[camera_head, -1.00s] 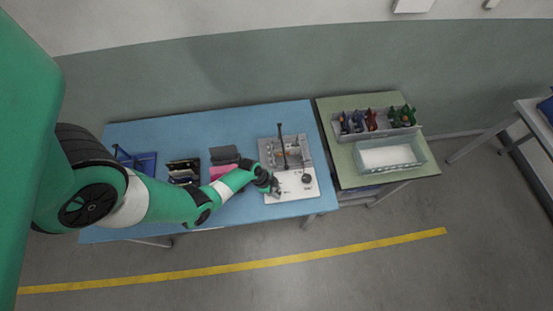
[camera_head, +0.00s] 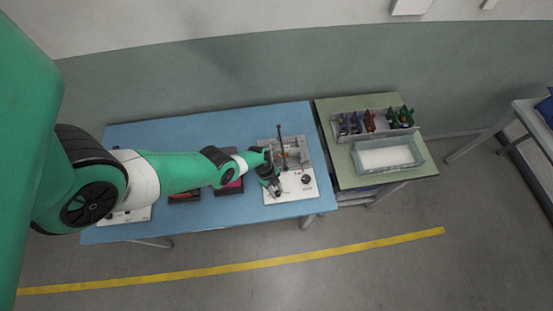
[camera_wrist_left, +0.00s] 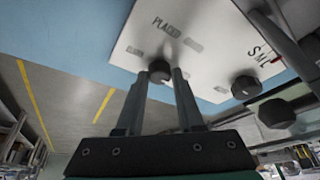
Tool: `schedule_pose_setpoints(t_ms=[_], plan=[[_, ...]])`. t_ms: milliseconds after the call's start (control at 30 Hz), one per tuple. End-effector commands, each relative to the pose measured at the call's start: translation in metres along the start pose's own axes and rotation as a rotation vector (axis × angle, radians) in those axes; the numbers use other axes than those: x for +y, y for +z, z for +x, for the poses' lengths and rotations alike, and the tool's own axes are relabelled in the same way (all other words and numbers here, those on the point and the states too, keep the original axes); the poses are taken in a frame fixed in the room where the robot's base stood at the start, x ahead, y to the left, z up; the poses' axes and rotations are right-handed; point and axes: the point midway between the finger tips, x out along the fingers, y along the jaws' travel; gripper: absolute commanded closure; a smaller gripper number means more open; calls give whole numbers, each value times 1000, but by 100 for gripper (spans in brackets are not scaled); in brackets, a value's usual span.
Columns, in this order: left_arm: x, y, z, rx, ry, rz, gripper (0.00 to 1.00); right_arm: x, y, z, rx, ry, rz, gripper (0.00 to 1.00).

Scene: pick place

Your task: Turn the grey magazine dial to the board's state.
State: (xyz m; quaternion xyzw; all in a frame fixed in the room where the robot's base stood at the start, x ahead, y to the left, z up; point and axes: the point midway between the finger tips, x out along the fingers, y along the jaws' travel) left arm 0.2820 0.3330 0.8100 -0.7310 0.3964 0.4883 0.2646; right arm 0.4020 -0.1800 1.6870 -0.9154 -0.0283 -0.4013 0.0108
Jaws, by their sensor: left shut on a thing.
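A white panel (camera_head: 298,193) lies at the right front of the blue table. My left gripper (camera_head: 273,190) reaches down to its left part. In the left wrist view, the gripper (camera_wrist_left: 165,76) is shut on a dark round knob (camera_wrist_left: 159,70) beside printing that reads "PLACED". A second dark knob (camera_wrist_left: 244,87) is on the panel near the letters S, M, L and a red mark; a dark knob (camera_head: 306,179) also shows in the head view. I cannot tell from the frames which knob is the magazine dial. My right gripper is not in view.
A grey fixture with a dark upright post (camera_head: 282,148) stands right behind the panel. My left arm crosses above boxes at the table's middle. A green side table (camera_head: 347,176) at right holds a divided bin (camera_head: 337,132) and a clear tray (camera_head: 389,166).

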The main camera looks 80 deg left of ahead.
Motion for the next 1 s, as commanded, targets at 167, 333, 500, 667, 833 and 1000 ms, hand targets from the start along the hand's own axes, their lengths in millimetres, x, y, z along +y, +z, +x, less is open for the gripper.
schedule_pose_setpoints(t_ms=[167, 333, 500, 667, 833, 1000], plan=[[-1, 1, 0, -3, 3, 12, 100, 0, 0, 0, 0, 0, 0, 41], [-1, 0, 0, -2, 3, 12, 100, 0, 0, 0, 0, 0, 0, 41], [-1, 0, -1, -2, 3, 12, 55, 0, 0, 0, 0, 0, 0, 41], [-1, 0, -1, -1, 3, 11, 34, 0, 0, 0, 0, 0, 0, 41], [0, 0, -1, -1, 3, 10, 34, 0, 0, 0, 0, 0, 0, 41], [-1, -1, -10, 0, 3, 9, 34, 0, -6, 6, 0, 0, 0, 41]])
